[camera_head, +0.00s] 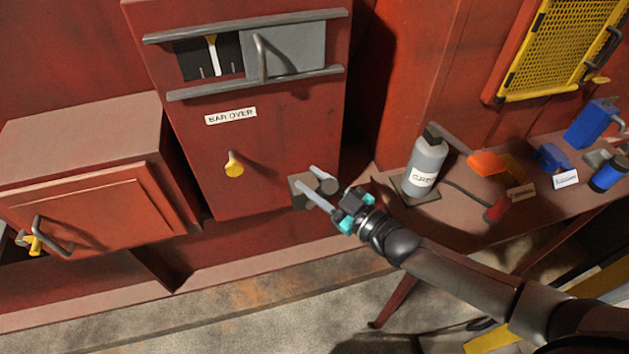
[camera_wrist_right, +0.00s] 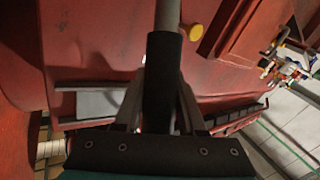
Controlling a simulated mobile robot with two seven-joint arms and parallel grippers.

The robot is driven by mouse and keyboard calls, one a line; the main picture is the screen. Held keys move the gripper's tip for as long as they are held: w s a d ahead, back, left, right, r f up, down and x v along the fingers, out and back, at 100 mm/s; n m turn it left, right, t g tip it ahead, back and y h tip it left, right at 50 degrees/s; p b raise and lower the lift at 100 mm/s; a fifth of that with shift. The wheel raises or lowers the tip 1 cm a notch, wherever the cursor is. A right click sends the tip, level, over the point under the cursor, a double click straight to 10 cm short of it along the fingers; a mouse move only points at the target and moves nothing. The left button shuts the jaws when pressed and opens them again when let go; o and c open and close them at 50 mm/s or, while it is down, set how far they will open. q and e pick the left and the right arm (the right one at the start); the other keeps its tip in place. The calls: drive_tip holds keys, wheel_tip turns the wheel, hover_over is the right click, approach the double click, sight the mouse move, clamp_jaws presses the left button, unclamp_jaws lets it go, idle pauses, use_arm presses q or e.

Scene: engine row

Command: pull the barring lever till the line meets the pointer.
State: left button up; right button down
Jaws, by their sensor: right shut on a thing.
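My right gripper (camera_head: 318,182) is in front of the lower right of the red engine housing (camera_head: 280,130). It is shut on the barring lever; in the right wrist view the lever's black grip (camera_wrist_right: 163,80) lies between the fingers, with a grey shaft (camera_wrist_right: 168,14) beyond. In the head view a dark round end (camera_head: 329,186) shows by the fingers; most of the lever is hidden. In the dark window (camera_head: 192,62) near the top, a white line (camera_head: 215,62) stands below a yellow pointer (camera_head: 211,38), close to it. My left gripper is not in view.
A grey sliding cover (camera_head: 295,50) sits right of the window. A yellow knob (camera_head: 234,168) sticks out below the BAR OVER label (camera_head: 231,115). A bench (camera_head: 465,218) at right holds a grey bottle (camera_head: 426,160), an orange-headed tool (camera_head: 487,163) and blue items. A red box (camera_head: 95,215) stands left.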

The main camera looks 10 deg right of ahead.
drive_tip(key=shift+s+f, duration=0.3)
drive_tip(key=shift+s, duration=0.2)
drive_tip(key=c, duration=0.5)
unclamp_jaws()
drive_tip(key=v, duration=1.5)
drive_tip(key=shift+f, duration=0.2)
drive_tip(key=shift+s+d, duration=0.1)
